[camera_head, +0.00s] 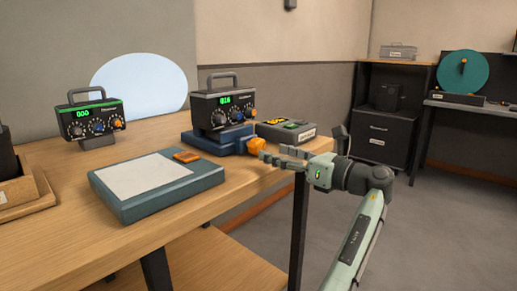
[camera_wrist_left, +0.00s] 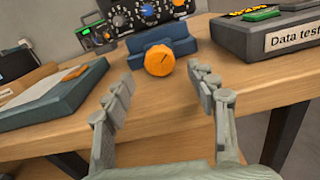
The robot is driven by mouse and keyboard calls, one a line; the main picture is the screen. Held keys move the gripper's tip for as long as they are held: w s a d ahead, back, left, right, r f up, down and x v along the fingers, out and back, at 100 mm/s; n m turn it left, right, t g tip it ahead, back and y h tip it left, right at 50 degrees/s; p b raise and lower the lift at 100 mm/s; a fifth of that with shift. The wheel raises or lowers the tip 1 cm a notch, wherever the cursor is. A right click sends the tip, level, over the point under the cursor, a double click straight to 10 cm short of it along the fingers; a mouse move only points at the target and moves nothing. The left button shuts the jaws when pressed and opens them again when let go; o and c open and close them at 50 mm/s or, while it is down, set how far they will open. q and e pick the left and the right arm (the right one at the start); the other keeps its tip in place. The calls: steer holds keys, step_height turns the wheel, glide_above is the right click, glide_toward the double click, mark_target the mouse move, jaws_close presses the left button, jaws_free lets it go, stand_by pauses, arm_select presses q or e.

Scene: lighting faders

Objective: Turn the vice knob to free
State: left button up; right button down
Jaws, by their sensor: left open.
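The vice knob (camera_head: 256,146) is orange and round, on the front of the blue vice (camera_head: 200,143) near the table's right edge. In the left wrist view the knob (camera_wrist_left: 159,61) faces me, with a short dark line on its face pointing to the upper right. The blue vice body (camera_wrist_left: 184,44) is behind it. I cannot read any free mark. My left gripper (camera_head: 274,155) is open and empty, its fingers pointing at the knob. In the wrist view the fingers (camera_wrist_left: 160,76) are spread on either side, short of the knob. My right gripper is out of view.
A black control unit (camera_head: 223,108) reading 016 sits on the vice. A grey box (camera_head: 285,132) with green and yellow parts is close to its right. A teal pad (camera_head: 150,187) lies to the left. Another unit (camera_head: 91,117) stands further left. Floor is open at right.

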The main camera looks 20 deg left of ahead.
mark_target(262, 148)
arm_select(q)
steer(key=x, duration=0.6)
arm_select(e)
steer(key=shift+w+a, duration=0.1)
arm_select(q)
steer(key=shift+d, duration=0.1)
steer(key=c, duration=1.1)
steer(key=shift+r+p, duration=0.1)
steer(key=shift+p, duration=0.2)
steer(key=shift+c, duration=0.3)
steer(key=n+p, duration=0.1)
steer(key=n, duration=0.2)
steer(key=shift+p, duration=0.3)
steer(key=shift+n, duration=0.7)
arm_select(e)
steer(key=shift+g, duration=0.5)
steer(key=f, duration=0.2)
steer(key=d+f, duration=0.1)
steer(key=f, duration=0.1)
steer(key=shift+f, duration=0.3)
arm_select(q)
steer(key=o, duration=1.2)
steer(key=shift+c, duration=0.2)
